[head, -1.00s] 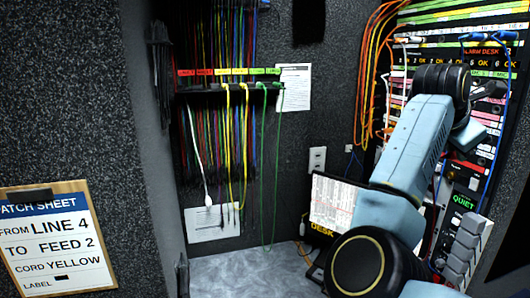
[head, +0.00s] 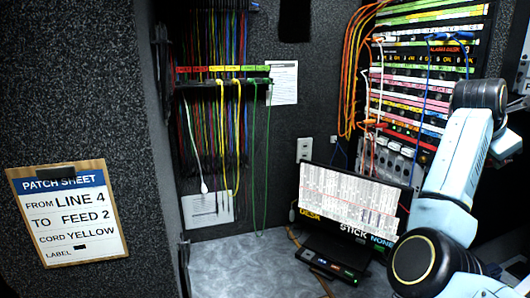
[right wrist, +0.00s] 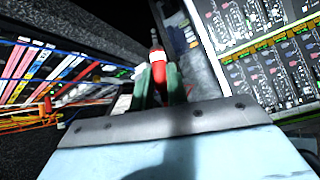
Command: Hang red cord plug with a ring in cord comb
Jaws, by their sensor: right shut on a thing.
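In the right wrist view, my right gripper (right wrist: 159,84) is shut on a red plug with a white ring (right wrist: 157,66). The plug's metal tip points away from the fingers. In the head view my right arm comes in at the right edge, and its fingers and the plug cannot be made out there. The cord comb (head: 210,82) is a dark bar on the back wall under red, yellow and green labels. Yellow and green cords hang from it, and a white one hangs on its left. The plug is well apart from the comb. My left gripper is not in view.
A jack panel (head: 430,75) with orange, white and blue cords stands at the right. A lit screen (head: 350,195) stands on the grey counter (head: 240,265) below. A patch sheet (head: 70,215) hangs on the left wall. The space before the comb is clear.

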